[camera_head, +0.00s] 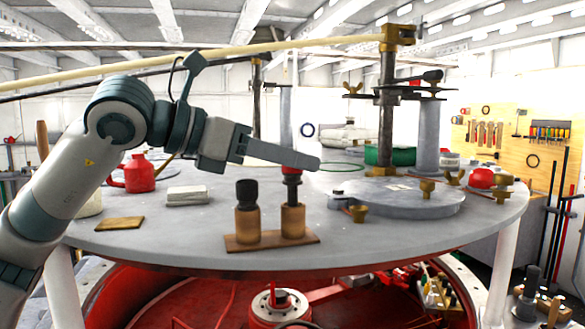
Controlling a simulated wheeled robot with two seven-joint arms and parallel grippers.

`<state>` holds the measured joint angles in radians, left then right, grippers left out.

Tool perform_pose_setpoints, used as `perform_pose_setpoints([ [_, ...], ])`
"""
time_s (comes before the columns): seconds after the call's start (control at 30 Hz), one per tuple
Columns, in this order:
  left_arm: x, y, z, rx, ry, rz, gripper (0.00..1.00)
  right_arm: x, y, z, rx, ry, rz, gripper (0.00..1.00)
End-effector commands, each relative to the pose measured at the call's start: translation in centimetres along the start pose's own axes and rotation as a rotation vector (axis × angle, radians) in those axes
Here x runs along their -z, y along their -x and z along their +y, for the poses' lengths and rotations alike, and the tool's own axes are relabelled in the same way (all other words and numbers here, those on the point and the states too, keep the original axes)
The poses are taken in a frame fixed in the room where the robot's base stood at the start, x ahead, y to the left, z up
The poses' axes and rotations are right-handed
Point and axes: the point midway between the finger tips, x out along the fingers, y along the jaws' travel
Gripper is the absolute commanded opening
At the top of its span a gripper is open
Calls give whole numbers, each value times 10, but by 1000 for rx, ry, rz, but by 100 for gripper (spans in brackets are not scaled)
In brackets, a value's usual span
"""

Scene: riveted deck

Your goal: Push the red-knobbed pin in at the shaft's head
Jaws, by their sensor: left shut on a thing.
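My left gripper (306,161) reaches in from the left over the round grey table, its fingers nearly level. It is shut on the red-knobbed pin (291,178); the near finger hides the top of the knob. The pin is upright, its dark lower part at the mouth of the right wooden cup (293,220) of a small wooden stand (253,243). How deep it sits in the cup cannot be seen. A tall dark shaft (387,120) with a brass head (398,36) rises at the table's back right. My right gripper is not in view.
A black-topped peg (247,192) stands in the left cup. A long pale pole (200,64) crosses overhead to the brass head. A red can (139,174), a white block (187,195) and brass fittings (427,188) are on the table. The front right of the tabletop is clear.

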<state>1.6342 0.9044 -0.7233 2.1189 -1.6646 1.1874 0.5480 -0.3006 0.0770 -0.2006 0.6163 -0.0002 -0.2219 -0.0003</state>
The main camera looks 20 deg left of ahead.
Motion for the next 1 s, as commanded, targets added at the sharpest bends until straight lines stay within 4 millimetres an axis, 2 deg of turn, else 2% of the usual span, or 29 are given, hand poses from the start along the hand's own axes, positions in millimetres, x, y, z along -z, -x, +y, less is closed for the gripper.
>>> perform_pose_setpoints([
  [0.03, -16, 5, -1, 1, -1, -4, 0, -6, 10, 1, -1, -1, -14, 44],
  [0.2, -44, 13, -1, 1, 0, -2, 0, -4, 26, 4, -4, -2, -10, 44],
  [0.4, -63, 19, -1, 1, -2, -2, 0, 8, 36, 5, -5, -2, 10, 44],
  [0.97, -65, 20, 0, 0, -1, -1, 0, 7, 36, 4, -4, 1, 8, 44],
  [1.0, -65, 20, 0, 0, -1, -1, 15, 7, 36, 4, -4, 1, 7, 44],
])
